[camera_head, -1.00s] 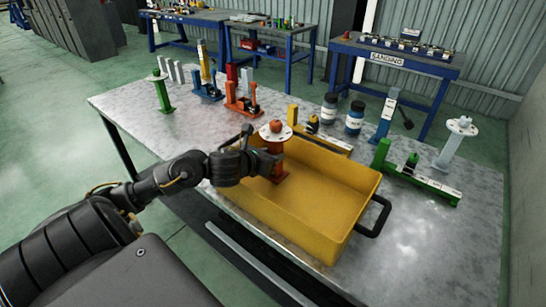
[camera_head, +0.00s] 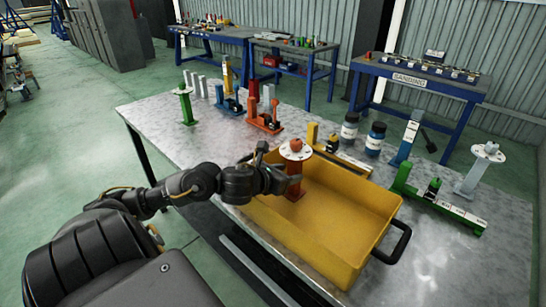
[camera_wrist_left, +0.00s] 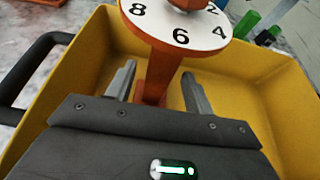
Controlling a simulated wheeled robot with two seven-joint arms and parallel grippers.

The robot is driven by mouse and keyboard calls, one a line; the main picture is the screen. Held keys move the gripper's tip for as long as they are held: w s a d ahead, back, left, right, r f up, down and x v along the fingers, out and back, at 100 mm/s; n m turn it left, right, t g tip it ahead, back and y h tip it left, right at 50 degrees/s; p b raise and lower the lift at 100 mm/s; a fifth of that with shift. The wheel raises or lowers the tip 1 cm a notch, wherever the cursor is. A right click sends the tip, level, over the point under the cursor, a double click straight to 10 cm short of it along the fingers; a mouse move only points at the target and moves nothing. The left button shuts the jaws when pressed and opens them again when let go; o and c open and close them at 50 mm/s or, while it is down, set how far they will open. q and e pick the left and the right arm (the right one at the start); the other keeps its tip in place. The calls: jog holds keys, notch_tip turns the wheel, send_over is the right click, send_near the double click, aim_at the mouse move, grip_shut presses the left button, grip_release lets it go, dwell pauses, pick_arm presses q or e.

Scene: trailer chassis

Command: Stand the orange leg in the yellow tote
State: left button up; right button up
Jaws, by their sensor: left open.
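The orange leg (camera_head: 295,188) stands upright inside the yellow tote (camera_head: 322,247), near its far left corner. A white numbered disc (camera_head: 296,150) with an orange knob on top crowns the leg. My left gripper (camera_head: 290,183) is at the leg's post, low under the disc. In the left wrist view the gripper (camera_wrist_left: 157,90) is open, with one finger on each side of the orange post (camera_wrist_left: 155,80) and gaps showing between. The leg's foot is partly hidden by the gripper and the tote wall. My right gripper is not in view.
A green leg (camera_head: 185,105) stands at the far left of the metal table (camera_head: 160,122) and a grey leg (camera_head: 477,170) at the right. Two dark jars (camera_head: 375,138), clamps and colored blocks stand behind the tote. The tote's right half is empty.

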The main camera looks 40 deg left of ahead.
pick_arm(q)
jog(key=v, duration=0.3)
jog(key=shift+s, duration=0.4)
jog(key=p, duration=0.7)
send_near(291, 173)
jog(key=shift+v, duration=1.1)
